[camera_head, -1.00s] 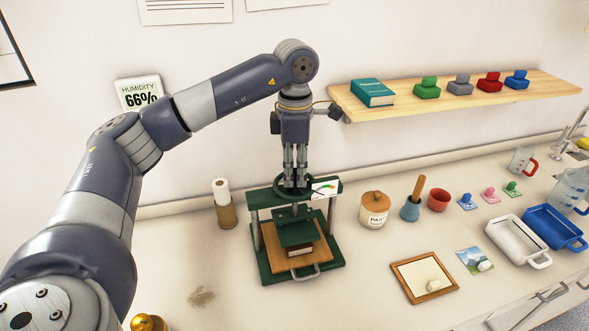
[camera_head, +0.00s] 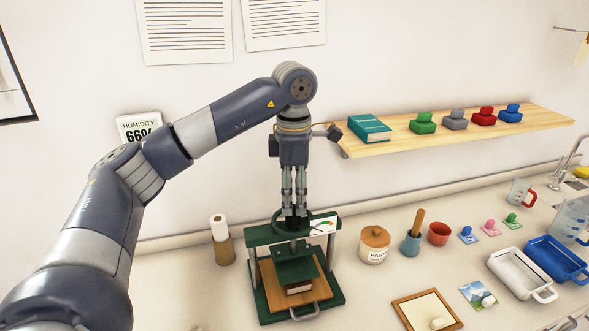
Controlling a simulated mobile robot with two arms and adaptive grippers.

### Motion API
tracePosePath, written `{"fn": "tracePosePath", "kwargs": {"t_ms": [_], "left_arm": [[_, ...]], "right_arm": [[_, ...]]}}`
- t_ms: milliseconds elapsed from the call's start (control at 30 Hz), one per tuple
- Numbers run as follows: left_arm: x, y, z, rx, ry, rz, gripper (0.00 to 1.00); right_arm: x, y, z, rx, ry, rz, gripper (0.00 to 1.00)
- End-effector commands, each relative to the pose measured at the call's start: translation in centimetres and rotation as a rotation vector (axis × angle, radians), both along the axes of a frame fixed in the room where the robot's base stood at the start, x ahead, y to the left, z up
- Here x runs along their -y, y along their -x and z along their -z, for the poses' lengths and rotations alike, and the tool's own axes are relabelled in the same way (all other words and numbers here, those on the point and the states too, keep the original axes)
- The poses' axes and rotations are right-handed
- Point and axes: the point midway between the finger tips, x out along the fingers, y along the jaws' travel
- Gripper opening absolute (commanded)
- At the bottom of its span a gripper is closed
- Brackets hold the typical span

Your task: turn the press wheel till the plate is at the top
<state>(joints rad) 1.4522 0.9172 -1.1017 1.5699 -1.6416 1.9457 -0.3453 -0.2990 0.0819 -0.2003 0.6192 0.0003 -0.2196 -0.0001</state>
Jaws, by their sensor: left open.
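The green press (camera_head: 261,300) stands on the counter, with its dark handwheel (camera_head: 277,222) on top of the upper beam. Its green plate (camera_head: 297,270) hangs below the beam on a screw, low over a small block-like stack (camera_head: 299,288) on a wooden board (camera_head: 310,297). Whether the plate touches the stack is hard to tell. My left gripper (camera_head: 294,211) points straight down with its fingers at the wheel, open. The fingers hide part of the wheel, so contact is unclear. My right gripper is out of view.
A small gauge card (camera_head: 323,226) sits at the beam's right end. A wooden shelf (camera_head: 460,133) with a book and stamps is on the wall behind.

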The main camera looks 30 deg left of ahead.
Motion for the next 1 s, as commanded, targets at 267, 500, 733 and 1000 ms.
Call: {"fn": "tracePosePath", "kwargs": {"t_ms": [267,500,733,1000], "left_arm": [[0.0,-0.1,-5.4,0.005,-0.001,0.001,0.49],[0.1,-0.2,-7.9,0.004,-0.001,0.001,0.49],[0.1,-0.1,-8.9,0.004,0.0,0.001,0.49],[0.1,-0.1,-9.0,0.002,0.0,0.001,0.49]], "right_arm": [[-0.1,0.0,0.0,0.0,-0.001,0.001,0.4],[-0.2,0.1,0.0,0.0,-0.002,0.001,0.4],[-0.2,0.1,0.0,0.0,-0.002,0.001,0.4],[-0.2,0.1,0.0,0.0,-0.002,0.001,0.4]]}}
